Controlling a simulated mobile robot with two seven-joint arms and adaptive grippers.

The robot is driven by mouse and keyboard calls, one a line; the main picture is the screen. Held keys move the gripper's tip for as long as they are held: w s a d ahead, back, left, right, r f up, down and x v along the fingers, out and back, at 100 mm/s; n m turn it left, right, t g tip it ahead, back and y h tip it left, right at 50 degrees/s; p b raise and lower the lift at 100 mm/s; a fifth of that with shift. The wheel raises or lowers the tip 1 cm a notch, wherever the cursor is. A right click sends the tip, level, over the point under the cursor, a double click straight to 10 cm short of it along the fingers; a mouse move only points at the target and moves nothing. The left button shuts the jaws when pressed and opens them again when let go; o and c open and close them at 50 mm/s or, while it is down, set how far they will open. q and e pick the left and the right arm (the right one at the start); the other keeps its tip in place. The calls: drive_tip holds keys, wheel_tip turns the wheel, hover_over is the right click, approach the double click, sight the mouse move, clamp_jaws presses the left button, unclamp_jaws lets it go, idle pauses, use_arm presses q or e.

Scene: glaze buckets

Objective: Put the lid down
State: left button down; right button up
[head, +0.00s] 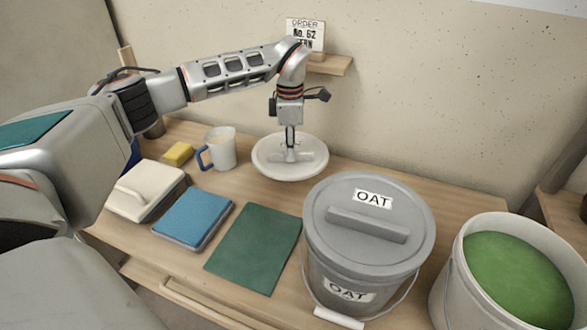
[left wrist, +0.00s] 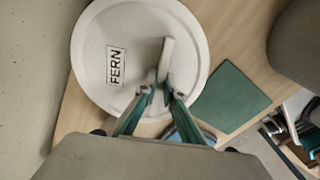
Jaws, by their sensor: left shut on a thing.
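A round off-white lid (head: 265,160) is near the back wall in the head view. In the left wrist view the lid (left wrist: 100,90) bears a FERN label and a raised bar handle (left wrist: 166,58). My left gripper (head: 289,150) points down and is shut on this handle. It also shows in the left wrist view (left wrist: 163,92). The lid looks level; I cannot tell whether it touches the table. At the right, an off-white bucket (head: 452,290) stands uncovered, full of green glaze (head: 515,275). My right gripper is out of view.
A grey OAT bucket (head: 330,270) with its grey lid (head: 340,195) on stands right of a bare dark green mat (head: 255,248). At the left are a blue pad (head: 193,216), a cream handled block (head: 150,185), a yellow sponge (head: 178,153) and a jug (head: 223,150).

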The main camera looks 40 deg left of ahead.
sight(291, 167)
use_arm(q)
drive_tip(key=shift+f, duration=0.15)
wheel_tip(291, 167, down, 6)
drive_tip(key=shift+r+b, duration=0.1)
drive_tip(key=shift+b, duration=0.75)
drive_tip(key=shift+r, duration=0.15)
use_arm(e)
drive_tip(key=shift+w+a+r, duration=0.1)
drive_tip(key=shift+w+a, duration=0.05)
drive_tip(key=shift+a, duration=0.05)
use_arm(q)
drive_tip(key=c, duration=2.2)
unclamp_jaws()
drive_tip(key=shift+o, duration=0.2)
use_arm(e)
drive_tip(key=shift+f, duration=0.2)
